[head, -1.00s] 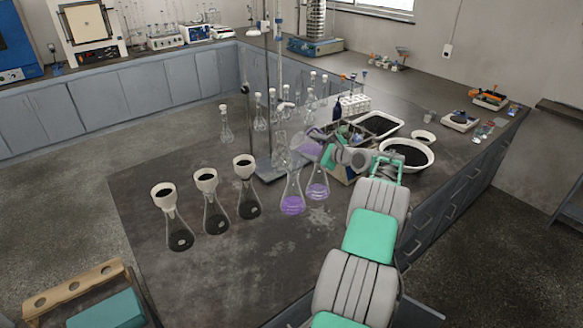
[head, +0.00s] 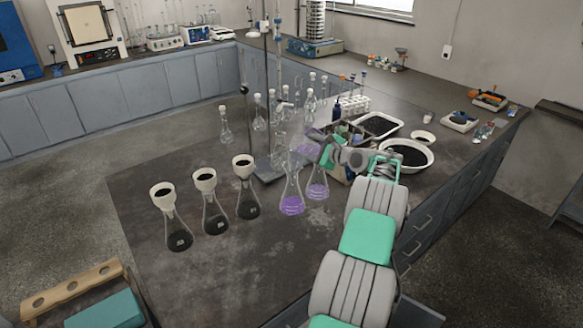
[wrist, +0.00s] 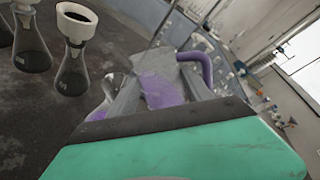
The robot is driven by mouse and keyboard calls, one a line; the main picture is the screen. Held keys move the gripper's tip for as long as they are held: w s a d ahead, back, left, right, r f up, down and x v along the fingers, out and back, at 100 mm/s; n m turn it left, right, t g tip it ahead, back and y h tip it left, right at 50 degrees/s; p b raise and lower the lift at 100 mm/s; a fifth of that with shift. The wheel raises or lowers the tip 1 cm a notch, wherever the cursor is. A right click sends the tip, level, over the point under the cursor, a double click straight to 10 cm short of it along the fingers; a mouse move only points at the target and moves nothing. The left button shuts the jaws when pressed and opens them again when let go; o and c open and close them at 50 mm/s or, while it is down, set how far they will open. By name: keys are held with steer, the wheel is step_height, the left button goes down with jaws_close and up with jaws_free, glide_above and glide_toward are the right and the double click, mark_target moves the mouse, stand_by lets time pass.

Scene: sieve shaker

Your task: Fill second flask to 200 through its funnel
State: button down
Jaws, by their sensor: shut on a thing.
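My gripper (head: 322,152) is shut on a clear vessel with purple liquid (head: 307,150), tilted above the purple flasks. In the wrist view the held vessel (wrist: 160,88) shows purple between the fingers; its spout and any stream cannot be made out. Below it, a clear conical flask (head: 291,190) holds purple liquid at its bottom. A second such flask (head: 317,187) stands just behind to the right, also with purple liquid. Their mouths are partly hidden or too small to tell, so a funnel on them is unclear. Level marks cannot be read.
Three flasks with white funnels and dark contents (head: 177,235) stand in a row on the left. A stand (head: 269,168) rises behind the purple flasks. A white bowl of dark grains (head: 432,155) and a tray (head: 398,120) lie right. The front bench top (head: 255,255) is clear.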

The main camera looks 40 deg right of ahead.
steer(key=shift+a+f+n+b, duration=0.15)
steer(key=shift+n+b, duration=0.35)
steer(key=shift+b, duration=0.35)
stand_by(1.1)
